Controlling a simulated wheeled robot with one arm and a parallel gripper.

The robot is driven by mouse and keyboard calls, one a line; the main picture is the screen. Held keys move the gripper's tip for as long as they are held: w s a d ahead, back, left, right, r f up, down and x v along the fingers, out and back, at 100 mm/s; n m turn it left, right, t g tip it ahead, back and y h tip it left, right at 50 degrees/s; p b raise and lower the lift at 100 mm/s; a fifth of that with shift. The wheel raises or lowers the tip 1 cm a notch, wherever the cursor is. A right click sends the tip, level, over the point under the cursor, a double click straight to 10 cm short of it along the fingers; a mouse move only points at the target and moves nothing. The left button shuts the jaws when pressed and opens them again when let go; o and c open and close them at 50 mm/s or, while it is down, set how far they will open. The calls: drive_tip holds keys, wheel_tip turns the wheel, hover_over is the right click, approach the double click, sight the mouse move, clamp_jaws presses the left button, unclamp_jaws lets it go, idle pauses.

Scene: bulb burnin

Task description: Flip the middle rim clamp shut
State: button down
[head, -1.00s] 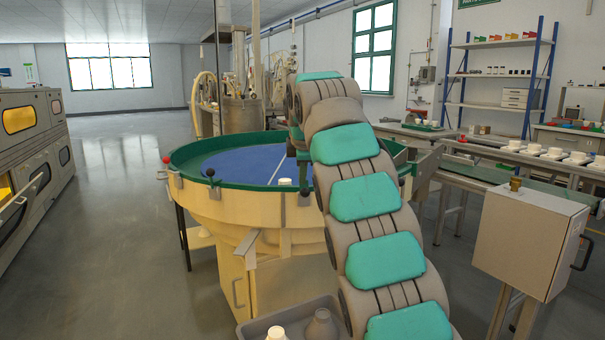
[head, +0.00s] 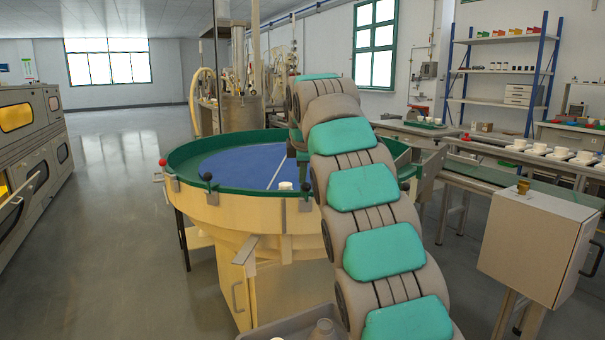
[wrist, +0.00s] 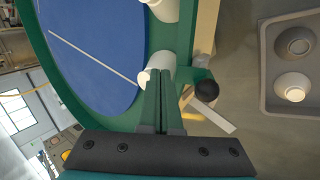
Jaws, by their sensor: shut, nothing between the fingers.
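The turntable has a green rim (head: 240,203) and a blue top (head: 235,168). A clamp with a black ball knob (head: 208,176) stands at the rim's near left. A clamp with a red knob (head: 163,162) is further left.
A grey tray (head: 285,328) with cups is below the table's near side; it also shows in the wrist view (wrist: 268,75). A grey box (head: 530,245) on a stand is at the right, before a conveyor (head: 520,185). The floor at left is clear.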

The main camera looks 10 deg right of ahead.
drive_tip(key=shift+w+f, duration=0.2)
drive_tip(key=shift+w, duration=0.35)
idle(1.1)
drive_tip(key=v, duration=0.7)
drive_tip(key=shift+s+r, duration=0.25)
drive_tip(key=shift+r, duration=0.05)
